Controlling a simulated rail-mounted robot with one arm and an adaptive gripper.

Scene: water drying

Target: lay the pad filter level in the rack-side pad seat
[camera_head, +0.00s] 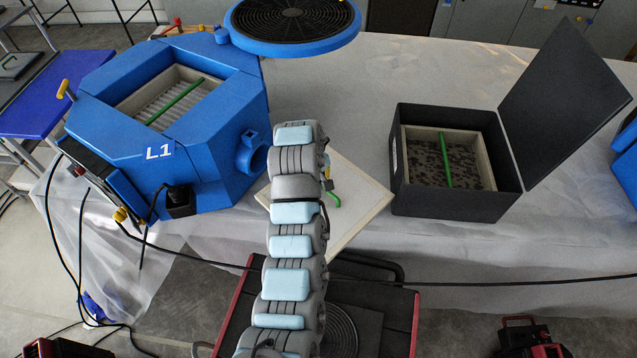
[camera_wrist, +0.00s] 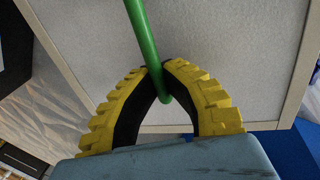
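The pad filter (camera_head: 362,200) is a pale square panel with a cream frame and a green bar handle. In the head view it is turned like a diamond, partly hidden behind my arm. My gripper (camera_wrist: 165,72) has its yellow toothed fingers closed around the green bar (camera_wrist: 143,35) in the wrist view; the pale panel (camera_wrist: 225,45) fills the view behind them. The blue housing marked L1 (camera_head: 215,150) has an open top with a cream-framed, pleated pale insert (camera_head: 150,108) and a green bar. I cannot tell which opening is the rack-side pad seat.
A black box (camera_head: 455,205) with its lid (camera_head: 565,100) raised stands right, holding a dark-speckled framed pad (camera_head: 470,165) with a green bar. A round blue grille cover (camera_head: 292,45) is at the back. Cables cross the front. The cloth-covered table (camera_head: 430,75) is clear behind the black box.

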